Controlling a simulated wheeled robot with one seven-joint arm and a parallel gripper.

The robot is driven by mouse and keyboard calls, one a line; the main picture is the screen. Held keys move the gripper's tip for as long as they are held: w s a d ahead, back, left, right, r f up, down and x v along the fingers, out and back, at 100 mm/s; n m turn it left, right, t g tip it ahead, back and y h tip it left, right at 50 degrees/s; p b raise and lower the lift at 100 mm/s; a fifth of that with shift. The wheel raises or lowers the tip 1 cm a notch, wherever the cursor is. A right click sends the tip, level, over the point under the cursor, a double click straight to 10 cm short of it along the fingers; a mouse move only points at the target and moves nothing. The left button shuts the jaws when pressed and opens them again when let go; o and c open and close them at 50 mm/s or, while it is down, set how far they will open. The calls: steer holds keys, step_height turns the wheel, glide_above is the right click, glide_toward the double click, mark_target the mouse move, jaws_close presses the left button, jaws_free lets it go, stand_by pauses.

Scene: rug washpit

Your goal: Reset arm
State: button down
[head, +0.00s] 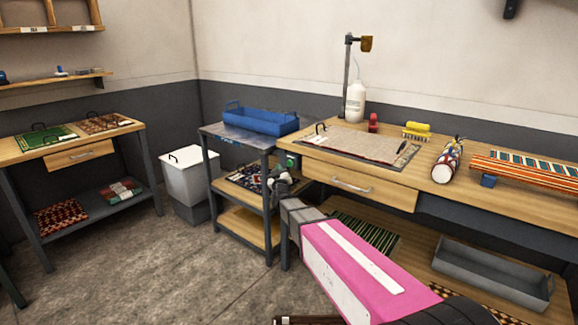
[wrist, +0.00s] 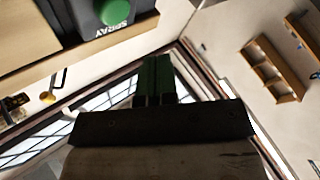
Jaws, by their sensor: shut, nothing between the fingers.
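My gripper (wrist: 156,78) shows in the wrist view as two dark green fingers side by side, pressed together with nothing between them. It points up past a dark crossbar, with windows and wall behind it. In the head view my pink and white arm reaches from the bottom right toward the gap between the small side table and the long workbench. Its far end is near the bench's left legs, and the fingers cannot be made out there.
The workbench (head: 433,182) carries a grey rug, a white bottle, a yellow brush and a striped rug. A blue tray (head: 262,121) sits on the side table. A green SPRAY button (wrist: 115,11) is close in the wrist view. Concrete floor (head: 165,270) at left is clear.

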steer(key=shift+s+a, duration=0.45)
steer(key=shift+s, duration=0.1)
steer(key=s+d+f+m+g, duration=0.2)
steer(key=s+d+f+g, duration=1.05)
steer(key=d+f, duration=0.2)
steer(key=s+d+f+m+g, duration=0.1)
steer(key=s+d+g, duration=0.2)
steer(key=s, duration=0.3)
steer(key=s+d+f+m+g+h, duration=0.1)
steer(key=s+d+f+m+g, duration=0.1)
steer(key=s, duration=0.5)
steer(key=s+d+f+m+g, duration=0.1)
steer(key=s+d+g, duration=0.3)
steer(key=s+d, duration=0.1)
steer(key=shift+s+f+m+h, duration=0.3)
steer(key=shift+s+f+h, duration=0.1)
steer(key=shift+s, duration=0.35)
